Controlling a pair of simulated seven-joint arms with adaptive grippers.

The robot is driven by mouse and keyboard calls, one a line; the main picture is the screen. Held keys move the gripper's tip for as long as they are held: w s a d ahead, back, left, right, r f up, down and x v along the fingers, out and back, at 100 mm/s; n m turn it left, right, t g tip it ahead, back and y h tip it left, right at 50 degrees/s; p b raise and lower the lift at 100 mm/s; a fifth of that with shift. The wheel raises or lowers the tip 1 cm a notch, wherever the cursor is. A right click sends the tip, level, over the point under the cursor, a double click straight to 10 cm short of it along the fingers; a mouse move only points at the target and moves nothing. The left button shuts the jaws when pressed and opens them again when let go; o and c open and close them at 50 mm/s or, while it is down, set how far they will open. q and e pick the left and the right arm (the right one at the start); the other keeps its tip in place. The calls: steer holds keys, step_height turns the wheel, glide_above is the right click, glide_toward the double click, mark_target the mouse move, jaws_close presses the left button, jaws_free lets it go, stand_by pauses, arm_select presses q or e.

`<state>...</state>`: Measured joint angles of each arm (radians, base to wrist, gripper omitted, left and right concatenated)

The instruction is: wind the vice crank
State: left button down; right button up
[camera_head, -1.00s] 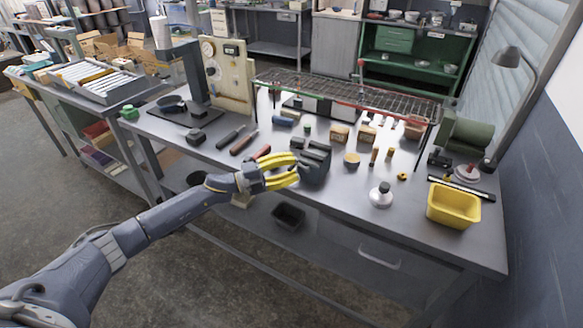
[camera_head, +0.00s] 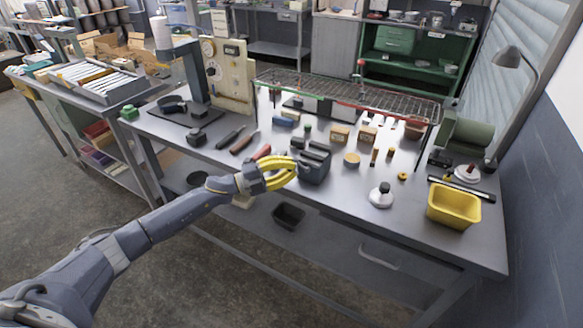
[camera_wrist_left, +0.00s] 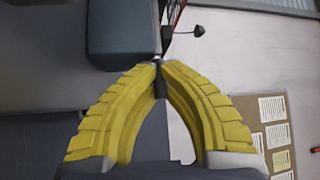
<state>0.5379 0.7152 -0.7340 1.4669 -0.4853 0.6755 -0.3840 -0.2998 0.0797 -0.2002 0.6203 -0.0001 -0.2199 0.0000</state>
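The dark grey vice (camera_head: 314,163) stands at the front edge of the workbench in the head view. My left gripper (camera_head: 293,168) is at the vice's left front side, its yellow fingers drawn together. In the left wrist view the fingertips (camera_wrist_left: 158,63) meet around a small dark and metallic piece, which looks like the vice crank (camera_wrist_left: 160,86). The vice's grey body (camera_wrist_left: 123,30) is just beyond the tips there. In the head view the fingers hide the crank. My right gripper is in neither view.
On the workbench (camera_head: 335,195), a red-handled tool (camera_head: 262,152) lies just left of the vice, and a round tan container (camera_head: 352,160) stands right of it. A white-based item (camera_head: 381,196) and a yellow bin (camera_head: 454,205) are further right. The front strip between is clear.

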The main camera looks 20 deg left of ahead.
arm_select(q)
steer(key=shift+d+f+n+t+h, duration=0.1)
steer(key=shift+f+n+t+h, duration=0.35)
steer(key=shift+n, duration=0.35)
steer(key=shift+s, duration=0.1)
steer(key=c, duration=1.4)
jaws_free()
steer(key=shift+c, duration=0.2)
steer(key=shift+r, duration=0.1)
steer(key=v, duration=1.2)
